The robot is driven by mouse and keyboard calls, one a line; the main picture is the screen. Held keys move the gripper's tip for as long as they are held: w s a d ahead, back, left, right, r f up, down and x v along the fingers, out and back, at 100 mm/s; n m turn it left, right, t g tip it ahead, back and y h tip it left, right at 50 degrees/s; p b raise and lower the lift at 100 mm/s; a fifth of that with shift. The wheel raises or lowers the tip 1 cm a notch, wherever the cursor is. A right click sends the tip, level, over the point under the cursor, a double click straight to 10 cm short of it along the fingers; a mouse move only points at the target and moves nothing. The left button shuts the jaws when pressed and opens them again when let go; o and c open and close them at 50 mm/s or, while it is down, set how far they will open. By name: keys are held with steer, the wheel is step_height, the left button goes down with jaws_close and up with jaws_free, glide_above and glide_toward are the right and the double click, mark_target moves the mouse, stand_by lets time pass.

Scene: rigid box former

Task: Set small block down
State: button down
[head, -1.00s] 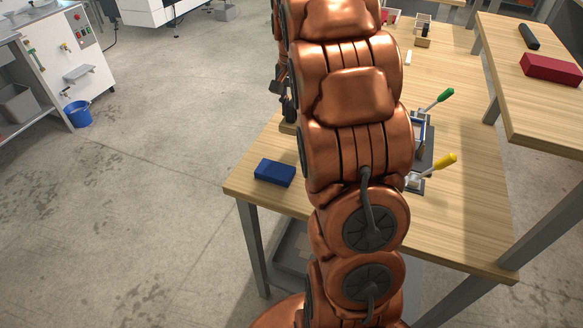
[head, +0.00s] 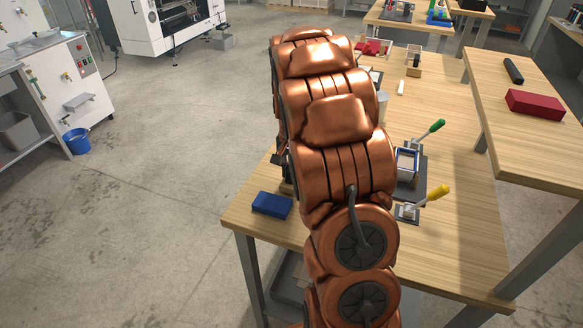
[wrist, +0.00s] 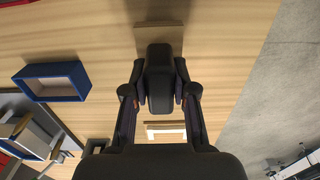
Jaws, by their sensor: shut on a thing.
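In the wrist view my gripper (wrist: 160,88) is shut on a dark, rounded block (wrist: 160,70), which sits between the two fingers. The wooden table top (wrist: 225,40) lies below it. A brown, flat patch or piece (wrist: 159,34) shows just behind the block; I cannot tell whether the block touches it. In the head view my copper arm hides the held block and most of the gripper.
A blue-rimmed open box (wrist: 55,70) lies left in the wrist view, and a pale-framed piece (wrist: 165,126) lies below the fingers. In the head view a blue block (head: 272,205) sits at the table's left corner. Green (head: 430,131) and yellow (head: 434,195) handled clamps stand right.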

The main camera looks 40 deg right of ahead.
steer(key=shift+f, duration=0.15)
steer(key=c, duration=0.9)
jaws_free()
steer(key=shift+c, duration=0.2)
step_height(320, 180, up, 12)
steer(key=b, duration=0.2)
steer(key=shift+r+b, duration=0.2)
steer(key=shift+b, duration=0.2)
steer(key=s+a+n, duration=0.6)
steer(key=s+a, duration=0.6)
steer(key=a, duration=0.4)
steer(key=s+a+f+n+g, duration=0.1)
steer(key=s+a+f+n, duration=0.1)
steer(key=s, duration=0.7)
steer(key=s+a+f+n, duration=0.3)
steer(key=s+a+n, duration=0.1)
steer(key=s+a, duration=0.3)
steer(key=shift+s+f+g, duration=0.35)
steer(key=shift+s+g, duration=0.05)
steer(key=shift+s, duration=0.65)
